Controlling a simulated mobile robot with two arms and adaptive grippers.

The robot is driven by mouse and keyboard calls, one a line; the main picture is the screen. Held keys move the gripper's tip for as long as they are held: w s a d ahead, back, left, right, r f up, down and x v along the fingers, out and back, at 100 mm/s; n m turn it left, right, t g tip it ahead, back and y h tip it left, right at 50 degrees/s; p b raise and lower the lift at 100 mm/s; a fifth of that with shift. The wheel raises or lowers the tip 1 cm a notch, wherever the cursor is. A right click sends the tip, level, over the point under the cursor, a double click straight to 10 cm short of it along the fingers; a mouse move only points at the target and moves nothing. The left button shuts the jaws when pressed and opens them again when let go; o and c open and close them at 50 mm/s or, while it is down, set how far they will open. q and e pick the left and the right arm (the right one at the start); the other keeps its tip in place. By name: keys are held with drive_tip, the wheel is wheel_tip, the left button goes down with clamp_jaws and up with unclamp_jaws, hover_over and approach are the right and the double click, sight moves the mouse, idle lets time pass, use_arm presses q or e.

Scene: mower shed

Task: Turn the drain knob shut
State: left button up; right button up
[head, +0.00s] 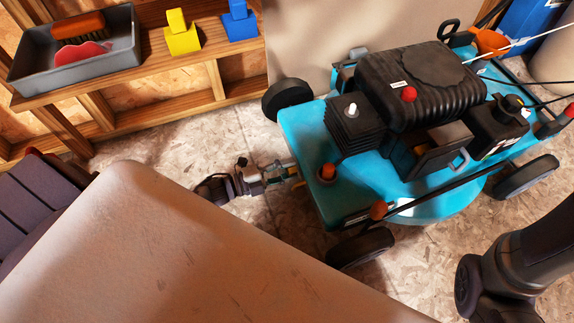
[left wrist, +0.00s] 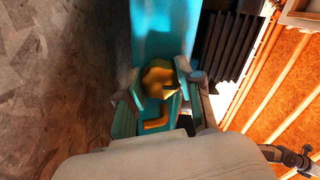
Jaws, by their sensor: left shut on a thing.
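The drain knob (left wrist: 158,78) is yellow-orange and sits on the teal side of the mower (head: 400,125) in the left wrist view. My left gripper (left wrist: 157,95) has one finger on each side of the knob and is shut on it. A smaller yellow bent part (left wrist: 155,122) shows between the fingers, below the knob. In the head view my left gripper (head: 287,173) reaches right to the mower's near left end, and its fingers largely hide the knob there. My right arm shows at the lower right, but its gripper is out of view.
A large pale brown surface (head: 170,250) fills the lower left foreground. Mower wheels (head: 289,100) stand close to my left gripper, above and below. A wooden shelf (head: 150,75) at the back holds a grey bin (head: 120,62), a yellow thing (head: 182,40) and a blue thing (head: 239,25).

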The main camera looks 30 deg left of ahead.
use_arm(q)
drive_tip(key=shift+s+m, duration=0.1)
drive_tip(key=shift+m, duration=0.3)
drive_tip(key=o, duration=1.2)
drive_tip(key=shift+c, duration=0.2)
drive_tip(key=v, duration=1.2)
